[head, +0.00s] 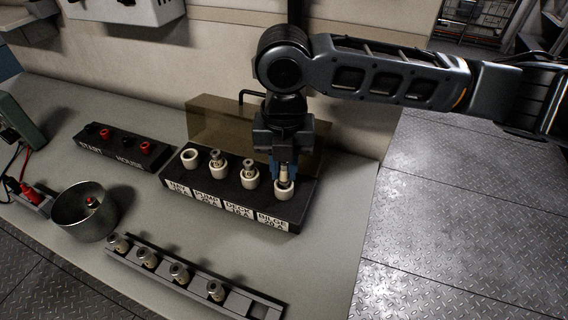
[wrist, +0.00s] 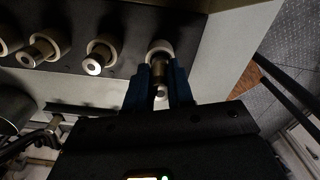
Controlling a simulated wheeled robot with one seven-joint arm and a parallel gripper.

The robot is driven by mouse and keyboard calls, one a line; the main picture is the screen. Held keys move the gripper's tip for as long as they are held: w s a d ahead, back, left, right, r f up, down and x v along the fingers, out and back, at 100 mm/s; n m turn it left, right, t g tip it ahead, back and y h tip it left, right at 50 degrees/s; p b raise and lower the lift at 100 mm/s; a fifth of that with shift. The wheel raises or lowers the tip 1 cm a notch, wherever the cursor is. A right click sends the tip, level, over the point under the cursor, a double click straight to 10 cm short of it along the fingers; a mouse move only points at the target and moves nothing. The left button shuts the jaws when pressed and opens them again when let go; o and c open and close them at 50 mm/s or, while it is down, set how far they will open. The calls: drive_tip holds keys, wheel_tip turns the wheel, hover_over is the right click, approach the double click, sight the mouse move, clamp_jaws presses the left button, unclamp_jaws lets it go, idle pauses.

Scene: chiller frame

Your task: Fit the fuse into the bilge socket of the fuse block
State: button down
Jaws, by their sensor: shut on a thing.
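The fuse block (head: 240,208) is a black box with a row of white round sockets and labels on its front. The bilge socket (head: 283,192) is at its right end. My gripper (head: 285,172) is directly above that socket, with blue fingers shut on a fuse (head: 284,175). In the wrist view the fuse (wrist: 159,73) sits between the fingers (wrist: 159,90), and its far end meets the white ring of the bilge socket (wrist: 160,47). I cannot tell how deep it sits. The two middle sockets hold fuses; the far-left socket (head: 190,158) looks empty.
A rail (head: 238,300) with several fuses lies in front of the block. A metal cup (head: 84,212) with a fuse inside stands at left, near a black START/HOUSE box (head: 120,147). A translucent amber cover (head: 220,122) stands behind the block. The bench ends to the right.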

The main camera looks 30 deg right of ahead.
drive_tip(key=shift+f+b, duration=0.7)
drive_tip(key=shift+f, duration=0.3)
idle(0.7)
drive_tip(key=c, duration=0.9)
unclamp_jaws()
drive_tip(key=shift+r, duration=0.1)
wheel_tip(320, 180, up, 8)
drive_tip(key=shift+f+b, duration=0.2)
drive_tip(key=shift+b, duration=0.1)
